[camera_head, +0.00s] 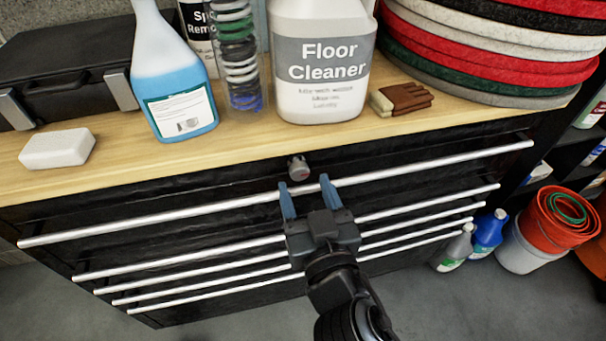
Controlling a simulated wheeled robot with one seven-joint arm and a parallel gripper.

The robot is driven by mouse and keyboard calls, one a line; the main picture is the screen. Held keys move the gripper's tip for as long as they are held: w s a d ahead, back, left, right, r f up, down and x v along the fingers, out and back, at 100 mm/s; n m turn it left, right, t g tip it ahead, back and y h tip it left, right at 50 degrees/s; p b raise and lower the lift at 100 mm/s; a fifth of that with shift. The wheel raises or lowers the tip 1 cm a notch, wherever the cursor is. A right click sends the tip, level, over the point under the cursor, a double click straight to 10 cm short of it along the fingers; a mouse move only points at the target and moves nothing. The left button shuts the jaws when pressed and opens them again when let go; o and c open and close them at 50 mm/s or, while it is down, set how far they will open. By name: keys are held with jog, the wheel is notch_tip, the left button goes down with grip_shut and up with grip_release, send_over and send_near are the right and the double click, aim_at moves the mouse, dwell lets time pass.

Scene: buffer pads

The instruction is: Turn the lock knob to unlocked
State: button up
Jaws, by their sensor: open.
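The lock knob (298,168) is a small grey knob with a reddish mark, on the black front of the tool cabinet (220,187), just under the wooden top. It sits above the top drawer's long metal handle. Which way the knob is turned is too small to tell. My gripper (307,190) is open, with its two blue fingers pointing up toward the knob. The fingertips appear just below the knob, one to each side, with nothing between them. I cannot tell whether they touch it or how far off they are in depth.
Long metal drawer handles (440,168) cross the cabinet front close to my gripper. A floor cleaner jug (322,100), spray bottle (172,90), gloves (402,99), white block (57,148) and stacked pads (490,45) stand on the wooden top. Buckets (560,215) and bottles stand at right.

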aim_at(299, 170)
jog(key=shift+x, duration=1.4)
jog(key=shift+c, duration=0.2)
jog(key=c, duration=1)
